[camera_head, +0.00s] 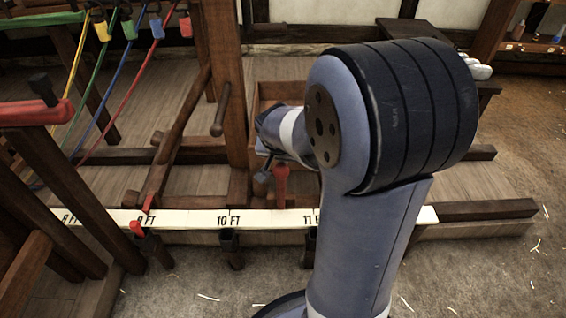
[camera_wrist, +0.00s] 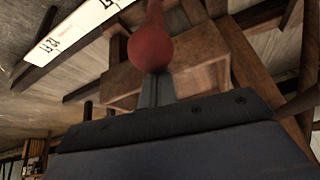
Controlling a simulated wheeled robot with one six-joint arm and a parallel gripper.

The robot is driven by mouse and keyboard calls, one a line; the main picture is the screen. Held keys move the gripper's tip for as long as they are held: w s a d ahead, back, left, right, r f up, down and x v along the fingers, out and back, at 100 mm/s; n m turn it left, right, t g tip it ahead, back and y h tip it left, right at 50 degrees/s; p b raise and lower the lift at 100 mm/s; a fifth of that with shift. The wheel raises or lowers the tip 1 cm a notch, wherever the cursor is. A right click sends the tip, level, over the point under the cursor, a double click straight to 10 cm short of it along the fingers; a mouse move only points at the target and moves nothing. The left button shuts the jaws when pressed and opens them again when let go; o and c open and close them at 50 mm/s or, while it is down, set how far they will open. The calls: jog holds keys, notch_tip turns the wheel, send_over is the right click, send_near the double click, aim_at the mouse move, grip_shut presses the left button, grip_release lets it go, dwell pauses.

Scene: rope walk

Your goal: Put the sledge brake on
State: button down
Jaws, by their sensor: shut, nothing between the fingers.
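A red lever (camera_head: 281,184) stands upright beside the sledge's wooden frame, just behind the white measuring strip; I take it for the sledge brake. In the wrist view its round red knob (camera_wrist: 150,48) is close ahead of my gripper (camera_wrist: 156,88), with the red shaft running up out of the picture. The two fingers are together and hold nothing. The knob is at or just beyond the fingertips; I cannot tell whether they touch. In the head view my arm covers most of the gripper and part of the sledge.
The white measuring strip (camera_head: 186,219) runs along a floor rail, marked in feet. A wooden post (camera_head: 222,80) and slanted beam (camera_head: 180,130) stand left of the lever. Coloured ropes (camera_head: 128,100) stretch at the left. A wooden box (camera_wrist: 115,85) lies behind the knob.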

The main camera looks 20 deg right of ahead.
aim_at(285, 170)
jog(key=s+a+f+b, duration=0.2)
jog(key=s+f+b, duration=0.1)
jog(key=s, duration=0.4)
jog(key=shift+a+f+b, duration=0.3)
jog(key=shift+a, duration=0.1)
jog(key=shift+s, duration=0.1)
jog(key=w, duration=0.1)
jog(key=w+d+r, duration=0.1)
jog(key=w+d+r+p, duration=0.1)
jog(key=w, duration=0.1)
jog(key=shift+r, duration=0.25)
jog(key=s+p+v, duration=0.1)
jog(key=p+v, duration=0.2)
jog(key=v, duration=0.6)
jog(key=shift+p, duration=0.3)
jog(key=shift+s+a+f, duration=0.1)
